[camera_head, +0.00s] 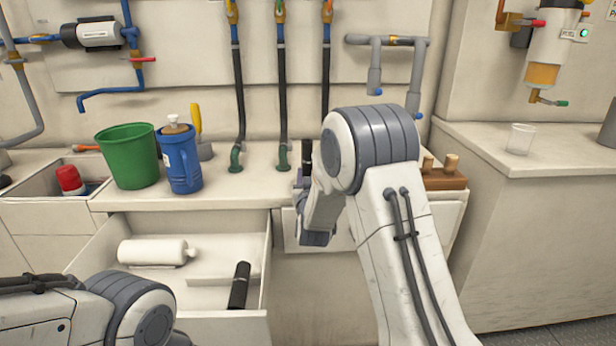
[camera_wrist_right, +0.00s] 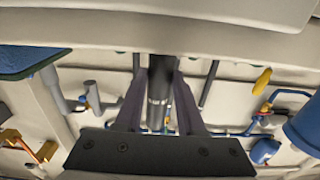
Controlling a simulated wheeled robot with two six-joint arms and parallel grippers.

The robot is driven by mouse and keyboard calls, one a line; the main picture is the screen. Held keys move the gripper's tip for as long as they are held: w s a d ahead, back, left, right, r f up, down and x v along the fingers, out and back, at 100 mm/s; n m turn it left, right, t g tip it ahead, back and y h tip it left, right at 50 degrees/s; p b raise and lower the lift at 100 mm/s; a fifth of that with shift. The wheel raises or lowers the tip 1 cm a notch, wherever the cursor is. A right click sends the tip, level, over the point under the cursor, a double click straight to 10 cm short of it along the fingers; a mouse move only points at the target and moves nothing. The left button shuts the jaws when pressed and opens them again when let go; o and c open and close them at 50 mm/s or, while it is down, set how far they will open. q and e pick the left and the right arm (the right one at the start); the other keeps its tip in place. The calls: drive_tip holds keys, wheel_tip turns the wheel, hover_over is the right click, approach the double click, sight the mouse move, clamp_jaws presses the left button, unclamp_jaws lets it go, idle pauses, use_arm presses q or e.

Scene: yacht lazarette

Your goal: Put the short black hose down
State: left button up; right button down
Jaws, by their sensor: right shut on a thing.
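My right gripper (camera_head: 302,180) is over the counter's front edge, partly hidden behind my right forearm. It is shut on the short black hose (camera_head: 307,152), which stands about upright with its top showing above the fingers. In the right wrist view the hose (camera_wrist_right: 160,85) is pinched between the two dark fingers. The head view does not show whether the hose's lower end touches the counter (camera_head: 250,190). My left arm comes in at the lower left; its gripper is out of view.
An open drawer (camera_head: 262,262) below holds a white bottle (camera_head: 152,252) and a black cylinder (camera_head: 239,286). On the counter stand a green bucket (camera_head: 127,157), a blue jug (camera_head: 180,162) and a wooden block with pegs (camera_head: 445,178). A clear cup (camera_head: 520,139) stands on the right counter.

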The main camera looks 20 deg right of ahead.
drive_tip(key=shift+f+b, duration=0.3)
drive_tip(key=c, duration=0.5)
unclamp_jaws()
drive_tip(key=shift+r, duration=0.1)
drive_tip(key=shift+r+p, duration=0.25)
drive_tip(key=shift+p, duration=0.1)
drive_tip(key=v, duration=1.2)
drive_tip(key=shift+f, duration=0.1)
